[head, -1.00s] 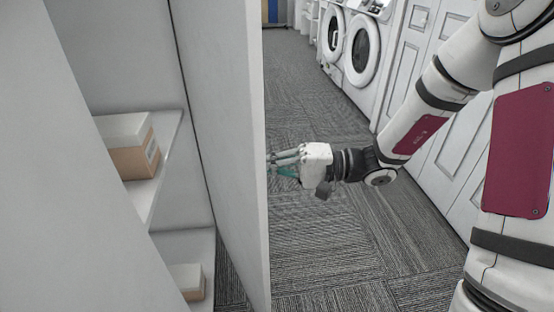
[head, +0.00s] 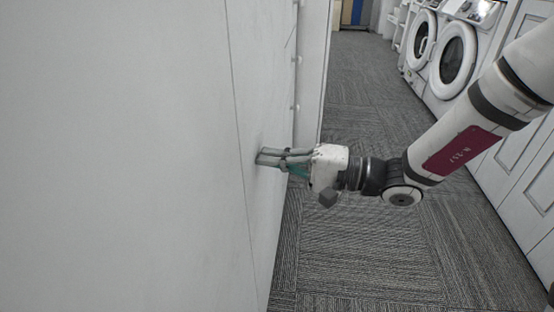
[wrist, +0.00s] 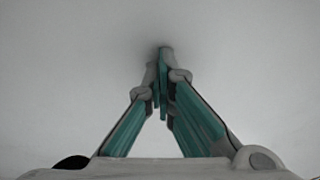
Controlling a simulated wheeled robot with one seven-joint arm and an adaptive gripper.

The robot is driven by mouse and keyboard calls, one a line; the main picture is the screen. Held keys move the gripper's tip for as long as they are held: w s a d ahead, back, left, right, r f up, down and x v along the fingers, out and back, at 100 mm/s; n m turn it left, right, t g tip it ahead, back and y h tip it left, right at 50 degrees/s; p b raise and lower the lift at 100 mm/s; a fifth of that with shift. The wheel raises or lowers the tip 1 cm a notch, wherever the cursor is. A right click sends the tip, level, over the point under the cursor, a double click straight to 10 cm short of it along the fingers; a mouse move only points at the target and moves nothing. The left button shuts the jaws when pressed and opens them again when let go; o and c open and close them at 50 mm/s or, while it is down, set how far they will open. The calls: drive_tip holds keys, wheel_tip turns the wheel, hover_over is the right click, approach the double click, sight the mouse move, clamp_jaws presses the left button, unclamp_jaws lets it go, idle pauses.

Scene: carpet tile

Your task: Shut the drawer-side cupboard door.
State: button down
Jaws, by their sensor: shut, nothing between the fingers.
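The cupboard door (head: 250,130) is a plain white panel in the head view. It lies about flush with the white cupboard front, with a thin seam down its left edge, and the shelves behind it are hidden. My gripper (head: 262,157) is shut and empty, its fingertips at the door's face. In the wrist view my gripper (wrist: 162,55) has its fingers together, pointing at the white door surface (wrist: 70,60) that fills the picture. I cannot tell whether the tips still touch it.
Grey carpet tile (head: 350,250) is clear to the right of the cupboard. Beyond the door, white fronts with small knobs (head: 297,60) continue. A white washing machine (head: 455,55) and panelled white doors (head: 525,150) line the right side.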

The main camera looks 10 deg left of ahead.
drive_tip(key=shift+a+r, duration=0.1)
drive_tip(key=shift+a, duration=0.3)
